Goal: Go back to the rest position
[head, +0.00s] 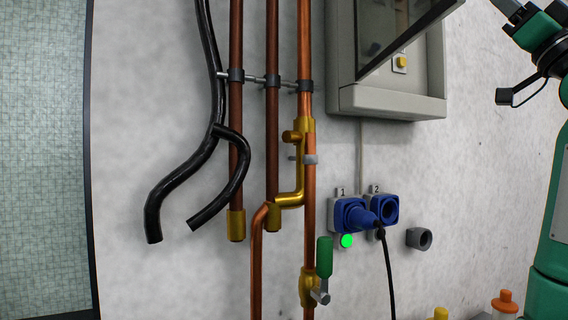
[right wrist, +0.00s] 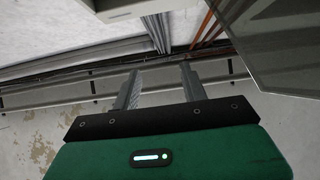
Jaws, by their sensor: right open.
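My right gripper (right wrist: 158,85) shows in the right wrist view with its two grey fingers apart and nothing between them. It is raised clear of the pipes and sockets. In the head view my green right arm stands along the right edge, its upper end cut off by the top right of the picture. My left gripper is in neither view.
A grey wall cabinet (head: 390,103) has its door open, with a yellow button (head: 401,62) inside. Copper pipes (head: 306,190) with a green-handled valve (head: 324,252) and black hoses (head: 185,180) run down the wall. Orange-capped (head: 505,301) and yellow-capped tops show at the bottom right.

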